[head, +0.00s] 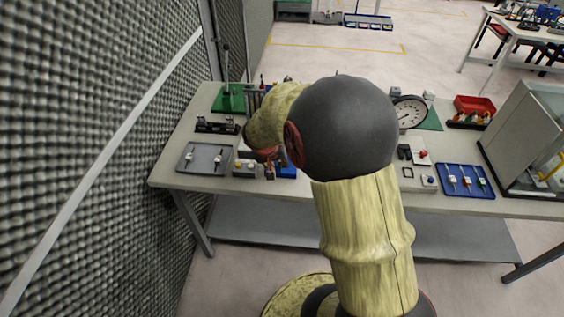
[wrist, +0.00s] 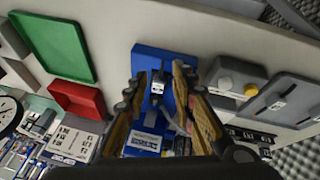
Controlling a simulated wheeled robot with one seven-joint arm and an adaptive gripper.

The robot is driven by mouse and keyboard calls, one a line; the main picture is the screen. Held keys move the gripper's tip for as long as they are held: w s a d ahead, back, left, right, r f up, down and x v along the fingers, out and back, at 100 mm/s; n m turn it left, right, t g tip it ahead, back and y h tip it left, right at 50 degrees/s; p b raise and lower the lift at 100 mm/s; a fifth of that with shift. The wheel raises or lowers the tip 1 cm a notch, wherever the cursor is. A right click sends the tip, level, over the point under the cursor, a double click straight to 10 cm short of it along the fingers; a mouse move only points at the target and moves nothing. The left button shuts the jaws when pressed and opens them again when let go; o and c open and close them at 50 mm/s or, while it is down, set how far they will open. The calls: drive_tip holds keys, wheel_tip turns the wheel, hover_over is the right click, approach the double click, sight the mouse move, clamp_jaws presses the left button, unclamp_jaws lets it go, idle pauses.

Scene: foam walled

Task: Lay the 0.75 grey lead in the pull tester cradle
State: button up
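My gripper (head: 271,164) is low over the near left part of the bench, partly behind my arm. In the wrist view my gripper (wrist: 159,78) has its two fingers well apart over a blue tray (wrist: 148,58). A small grey and white piece (wrist: 157,84) with a grey cable shows between the fingers; it looks like a lead, but I cannot read its size. I cannot tell whether a finger touches it. In the head view only an edge of the blue tray (head: 287,171) shows. A large dial gauge (head: 408,112) stands on a green base behind my arm; I cannot make out a cradle.
A grey tray (head: 190,164) with small leads lies at the left, beside a button box (head: 244,168). A green press (head: 229,98) stands behind. A blue tray (head: 447,188) with several leads, a red bin (head: 474,104) and a glass-fronted cabinet (head: 527,130) are right. A foam wall borders the left.

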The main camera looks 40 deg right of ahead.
sight(280, 171)
drive_tip(key=x, duration=0.2)
drive_tip(key=b+x, duration=0.1)
drive_tip(key=x, duration=0.1)
drive_tip(key=shift+w+a+f, duration=0.1)
drive_tip(key=shift+w+f, duration=0.05)
drive_tip(key=shift+f, duration=0.3)
drive_tip(key=shift+f+b, duration=0.15)
drive_tip(key=shift+b, duration=0.35)
drive_tip(key=shift+c, duration=0.5)
clamp_jaws()
